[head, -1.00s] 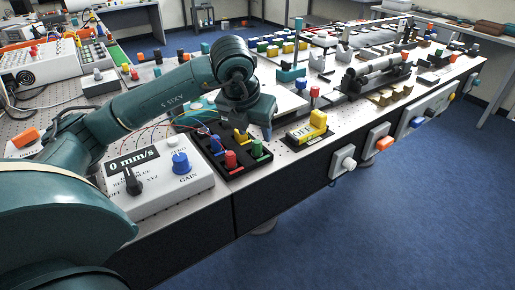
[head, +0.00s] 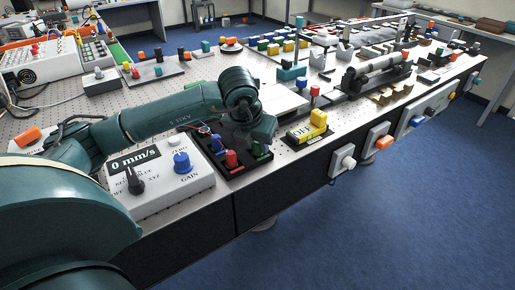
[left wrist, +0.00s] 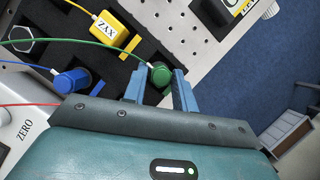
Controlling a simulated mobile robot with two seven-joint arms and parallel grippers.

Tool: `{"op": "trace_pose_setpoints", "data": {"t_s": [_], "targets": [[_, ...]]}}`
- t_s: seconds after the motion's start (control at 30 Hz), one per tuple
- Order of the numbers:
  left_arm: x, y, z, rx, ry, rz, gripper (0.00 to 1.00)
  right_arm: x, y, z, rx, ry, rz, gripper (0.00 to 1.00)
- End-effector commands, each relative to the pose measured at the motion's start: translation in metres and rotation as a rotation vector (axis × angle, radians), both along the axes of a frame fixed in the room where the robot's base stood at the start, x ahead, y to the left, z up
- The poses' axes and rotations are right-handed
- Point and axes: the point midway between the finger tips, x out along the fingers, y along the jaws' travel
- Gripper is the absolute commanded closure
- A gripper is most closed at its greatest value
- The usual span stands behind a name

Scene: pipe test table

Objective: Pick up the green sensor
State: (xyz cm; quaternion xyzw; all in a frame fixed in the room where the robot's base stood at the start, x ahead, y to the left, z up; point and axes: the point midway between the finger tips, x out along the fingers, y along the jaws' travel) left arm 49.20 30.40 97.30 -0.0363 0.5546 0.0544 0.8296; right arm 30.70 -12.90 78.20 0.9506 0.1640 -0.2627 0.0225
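The green sensor (left wrist: 160,75) sits in the black tray (left wrist: 118,72), with a green cable running from it. In the head view the green sensor (head: 257,149) shows just below my left gripper (head: 261,140), partly covered. In the left wrist view my left gripper (left wrist: 160,88) is open. Its two blue fingers stand on either side of the green sensor, with small gaps visible. I cannot tell whether either finger touches it. My right gripper is not in view.
A control box (head: 160,180) stands left of the tray. A yellow-and-black OFF unit (head: 307,129) stands to the right. The table's front edge is close by.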

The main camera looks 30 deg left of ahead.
Motion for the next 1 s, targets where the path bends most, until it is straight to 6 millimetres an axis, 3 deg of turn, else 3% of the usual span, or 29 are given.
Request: {"op": "trace_pose_setpoints", "data": {"t_s": [0.3,0.63,1.0], "targets": [[0.000,0.000,0.000,0.000,-0.001,0.000,0.99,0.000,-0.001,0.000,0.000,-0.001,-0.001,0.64],[0.001,0.000,0.005,-0.001,-0.004,0.001,1.00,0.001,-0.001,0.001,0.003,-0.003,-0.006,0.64],[0.001,0.000,0.073,-0.001,-0.007,0.000,1.00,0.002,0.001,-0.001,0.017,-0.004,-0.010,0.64]]}}
